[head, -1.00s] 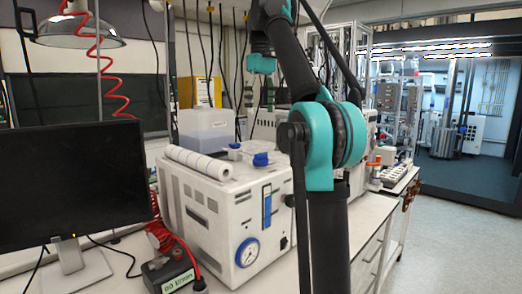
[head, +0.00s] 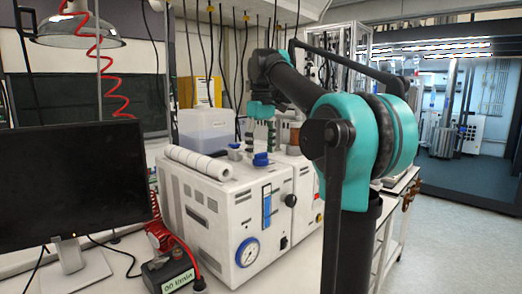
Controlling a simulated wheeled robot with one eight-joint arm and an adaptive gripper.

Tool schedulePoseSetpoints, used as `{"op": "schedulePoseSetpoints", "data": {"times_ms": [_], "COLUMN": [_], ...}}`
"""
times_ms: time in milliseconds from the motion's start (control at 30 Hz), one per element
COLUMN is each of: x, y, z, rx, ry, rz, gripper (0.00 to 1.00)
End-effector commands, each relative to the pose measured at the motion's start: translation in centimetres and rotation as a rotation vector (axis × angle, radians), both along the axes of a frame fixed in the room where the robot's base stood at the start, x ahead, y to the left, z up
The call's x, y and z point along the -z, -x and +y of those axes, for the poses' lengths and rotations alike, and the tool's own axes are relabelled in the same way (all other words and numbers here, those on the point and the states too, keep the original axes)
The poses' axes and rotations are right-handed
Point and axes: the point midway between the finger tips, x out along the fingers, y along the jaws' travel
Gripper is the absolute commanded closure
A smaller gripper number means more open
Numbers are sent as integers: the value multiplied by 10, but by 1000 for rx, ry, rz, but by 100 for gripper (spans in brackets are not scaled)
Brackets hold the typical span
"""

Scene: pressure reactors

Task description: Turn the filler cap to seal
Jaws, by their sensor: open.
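The blue cap (head: 261,159) sits on top of the white reactor unit (head: 215,222), near its right rear part; I take it for the filler cap. It looks upright. My gripper (head: 260,147) hangs pointing down just above the cap, with its dark fingers apart, one on each side of it as seen from here. The gripper is open and empty. I cannot tell whether the fingertips touch the cap. The cap's turn position is too small to read.
A white paper roll (head: 198,163) lies on the unit's left top edge. A clear plastic container (head: 206,131) stands behind it. A black monitor (head: 70,185) stands at left. A labelled dark box (head: 168,274) with a red hose sits in front. Open floor lies at right.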

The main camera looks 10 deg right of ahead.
Motion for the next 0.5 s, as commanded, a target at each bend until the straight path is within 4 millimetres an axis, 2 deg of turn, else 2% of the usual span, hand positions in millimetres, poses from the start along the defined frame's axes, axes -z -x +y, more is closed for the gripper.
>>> {"op": "schedulePoseSetpoints", "data": {"times_ms": [300,500], "x": [2,2], "y": [0,0], "z": [0,0], "rx": [0,0], "ry": [0,0], "rz": [0,0], "gripper": [31,56]}}
